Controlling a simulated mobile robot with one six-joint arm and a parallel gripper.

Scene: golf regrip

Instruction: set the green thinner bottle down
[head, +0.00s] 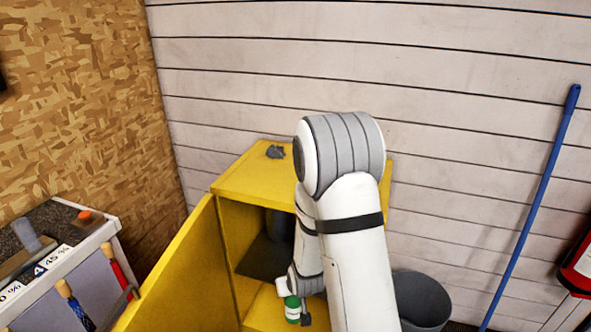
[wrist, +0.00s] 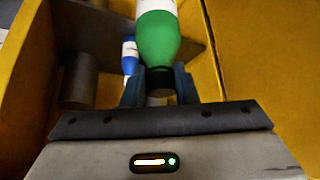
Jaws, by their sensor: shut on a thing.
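The green thinner bottle (wrist: 158,40) has a white label and a black cap. My gripper (wrist: 158,86) is shut on it near the cap end, with one dark finger on each side. In the head view the green bottle (head: 292,309) shows low in front of the open yellow cabinet (head: 232,184), beside my wrist. My arm hides part of the cabinet. Whether the bottle touches a surface cannot be told.
Inside the cabinet, the wrist view shows a blue bottle (wrist: 130,56) and a grey cylinder (wrist: 79,80). The yellow door (head: 180,270) stands open at left. A small grey lump (head: 275,152) lies on top. A grey bin (head: 422,300) stands at right, a tool bench (head: 60,225) at left.

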